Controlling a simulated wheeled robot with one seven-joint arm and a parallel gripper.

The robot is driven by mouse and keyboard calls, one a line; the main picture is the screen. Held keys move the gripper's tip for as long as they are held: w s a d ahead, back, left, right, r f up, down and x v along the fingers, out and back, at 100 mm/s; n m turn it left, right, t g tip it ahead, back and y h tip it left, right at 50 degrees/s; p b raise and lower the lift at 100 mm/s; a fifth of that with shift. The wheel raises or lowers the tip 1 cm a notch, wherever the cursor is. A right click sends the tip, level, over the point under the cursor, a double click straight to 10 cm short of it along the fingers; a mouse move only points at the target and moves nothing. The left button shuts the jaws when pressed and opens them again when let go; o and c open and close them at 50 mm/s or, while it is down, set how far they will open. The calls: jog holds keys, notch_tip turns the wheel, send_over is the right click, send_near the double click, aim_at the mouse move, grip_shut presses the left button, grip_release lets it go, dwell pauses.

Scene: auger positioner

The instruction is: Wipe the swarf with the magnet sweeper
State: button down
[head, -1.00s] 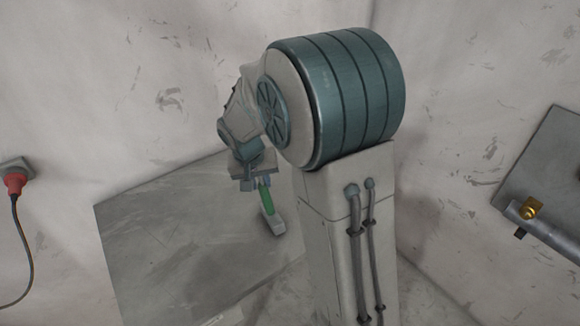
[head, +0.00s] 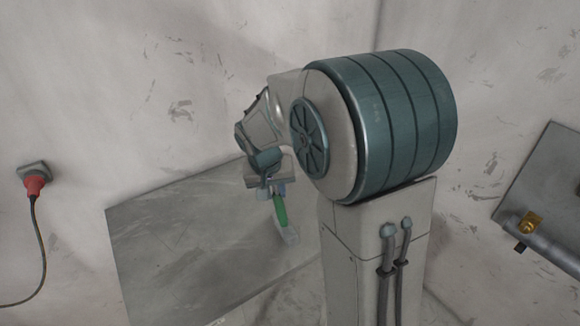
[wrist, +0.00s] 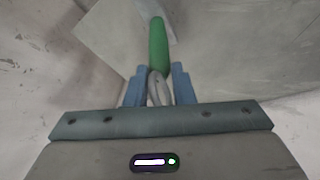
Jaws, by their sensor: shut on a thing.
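The magnet sweeper has a green handle (head: 280,208) and a pale grey head (head: 290,236). My gripper (head: 277,188) is shut on the handle's upper end, and the sweeper hangs below it, slightly tilted. In the wrist view the green handle (wrist: 158,48) runs away from between the blue fingers of my gripper (wrist: 158,80), with a grey end piece between them. The sweeper's head is over the right part of a grey metal plate (head: 165,250); I cannot tell whether it touches. No swarf can be made out on the plate.
A red plug (head: 35,185) with a dark cable sits in a wall socket at the left. At the right edge is another grey panel (head: 555,170) with a pipe and brass fitting (head: 530,224). Pale scuffed walls stand behind the plate. The plate's left part is clear.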

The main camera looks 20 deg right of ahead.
jog(key=shift+r+p, duration=1.1)
jog(key=shift+r, duration=0.95)
